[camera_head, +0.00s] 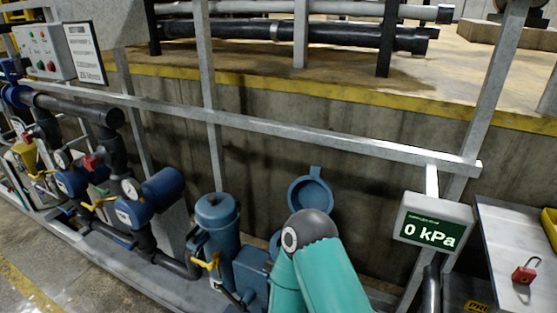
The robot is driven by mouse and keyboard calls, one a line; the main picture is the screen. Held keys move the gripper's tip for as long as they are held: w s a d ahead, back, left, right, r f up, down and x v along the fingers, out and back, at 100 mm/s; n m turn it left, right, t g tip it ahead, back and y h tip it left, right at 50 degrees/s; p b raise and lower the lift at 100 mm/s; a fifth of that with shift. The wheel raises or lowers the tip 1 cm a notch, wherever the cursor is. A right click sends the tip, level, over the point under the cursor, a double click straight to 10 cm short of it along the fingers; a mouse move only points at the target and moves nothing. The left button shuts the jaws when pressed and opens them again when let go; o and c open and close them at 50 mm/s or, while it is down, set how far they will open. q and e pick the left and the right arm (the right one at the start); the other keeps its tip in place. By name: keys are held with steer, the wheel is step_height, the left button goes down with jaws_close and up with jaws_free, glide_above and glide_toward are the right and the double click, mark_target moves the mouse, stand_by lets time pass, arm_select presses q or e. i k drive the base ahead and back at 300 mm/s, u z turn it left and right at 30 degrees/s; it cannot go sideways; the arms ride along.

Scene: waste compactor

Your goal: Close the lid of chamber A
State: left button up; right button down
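A round blue lid (311,196) stands raised, its ring-shaped face turned toward me, near the middle of the view. The blue chamber body (275,243) below it is mostly hidden behind a teal arm link of mine with a grey joint. I cannot read any letter marking it as chamber A. A second blue cylindrical vessel (217,222) to the left has its top covered. Neither of my grippers shows; only the folded arm is seen at the bottom centre.
A display reading 0 kPa (433,232) hangs right of the lid. A metal table with a red padlock (525,271) is at the right edge. Pipes with blue valves and yellow handles (133,212) run at left. A grey railing (300,136) crosses behind, before a concrete wall.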

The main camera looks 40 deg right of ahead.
mark_target(311, 191)
steer(key=z, duration=1.55)
steer(key=i, duration=0.1)
steer(key=u, duration=2.4)
steer(key=k, duration=1.2)
steer(key=z, duration=0.9)
steer(key=i, duration=1)
steer(key=z, duration=0.05)
